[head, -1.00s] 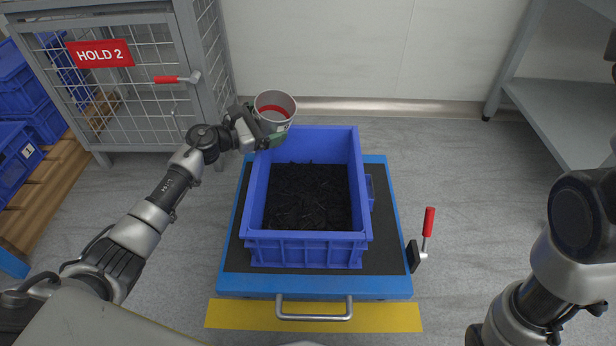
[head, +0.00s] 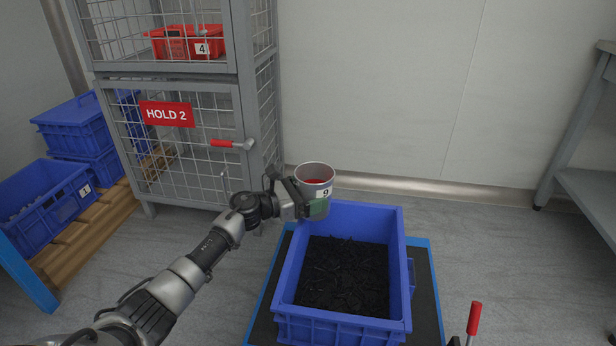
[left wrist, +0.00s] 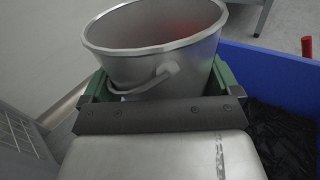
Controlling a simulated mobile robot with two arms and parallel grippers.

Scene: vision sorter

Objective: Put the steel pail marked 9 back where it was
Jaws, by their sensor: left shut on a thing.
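The steel pail marked 9 (head: 316,180) is a small grey pail with a white label and something red inside. My left gripper (head: 312,206) is shut on it and holds it upright, above the back left corner of the blue crate. The pail (left wrist: 160,45) fills the upper part of the left wrist view, with its handle hanging down the near side. The green finger pads of my left gripper (left wrist: 155,90) are on both sides of it. My right gripper is not in view.
The blue crate (head: 404,270) holds many small black pieces and stands on a blue-edged cart (head: 437,290) with a red-handled clamp (head: 474,318). A mesh cage marked HOLD 2 (head: 240,105) stands behind left, with a red bin (head: 178,46) marked 4 above. Blue crates (head: 75,130) sit on a pallet at left. A grey shelf (head: 590,190) stands right.

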